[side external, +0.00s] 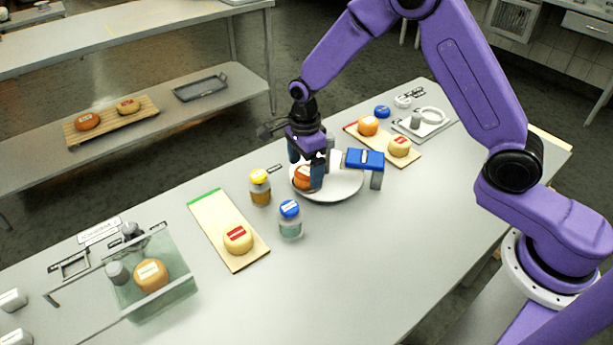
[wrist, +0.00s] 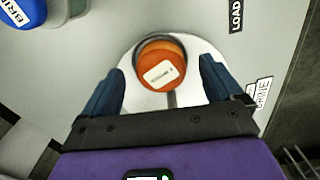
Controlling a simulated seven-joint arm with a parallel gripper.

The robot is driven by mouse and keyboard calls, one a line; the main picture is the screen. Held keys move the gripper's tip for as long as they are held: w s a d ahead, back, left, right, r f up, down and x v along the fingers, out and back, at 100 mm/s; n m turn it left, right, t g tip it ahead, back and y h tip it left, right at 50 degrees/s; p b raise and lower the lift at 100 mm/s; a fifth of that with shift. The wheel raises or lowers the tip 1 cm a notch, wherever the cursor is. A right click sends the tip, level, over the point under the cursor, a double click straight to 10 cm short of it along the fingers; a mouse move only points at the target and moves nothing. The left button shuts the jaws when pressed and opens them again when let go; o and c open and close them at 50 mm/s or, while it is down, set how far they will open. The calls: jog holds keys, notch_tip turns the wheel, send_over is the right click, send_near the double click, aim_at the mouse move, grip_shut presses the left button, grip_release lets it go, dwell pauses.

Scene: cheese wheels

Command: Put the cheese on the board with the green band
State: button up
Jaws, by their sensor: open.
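An orange-red cheese wheel (side external: 301,180) with a pale label sits on a round white plate (side external: 345,187). In the wrist view the cheese (wrist: 160,65) shows between my gripper's two dark blue fingers. My gripper (side external: 308,172) is open, pointing down over the plate, with one finger hiding part of the cheese in the side view. Gaps show on both sides of the cheese in the wrist view. The board with the green band (side external: 212,217) lies to the left; its green band is at the far end, and a yellow cheese with a red label (side external: 238,239) sits at its near end.
A yellow-capped jar (side external: 260,188) and a blue-capped jar (side external: 290,222) stand between board and plate. A blue-topped stand (side external: 365,160) is close right of my gripper. A red-banded board (side external: 377,148) bears two cheeses. A clear bin (side external: 175,290) holding a cheese is at left.

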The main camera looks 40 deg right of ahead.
jog(key=shift+f, duration=0.7)
jog(key=c, duration=1.3)
jog(key=shift+r, duration=0.1)
jog(key=shift+w+r, duration=0.1)
jog(key=shift+r, duration=0.4)
notch_tip(320, 180, up, 2)
jog(key=shift+r, duration=0.15)
jog(key=s+d+r, duration=0.1)
jog(key=s+r, duration=0.2)
jog(key=s, duration=0.1)
jog(key=s+d+r, duration=0.1)
jog(key=s+r, duration=0.2)
jog(key=s, duration=0.2)
jog(key=s+d+r, duration=0.2)
jog(key=s+r, duration=0.1)
jog(key=s, duration=0.1)
jog(key=shift+s+r, duration=0.25)
jog(key=shift+r, duration=0.05)
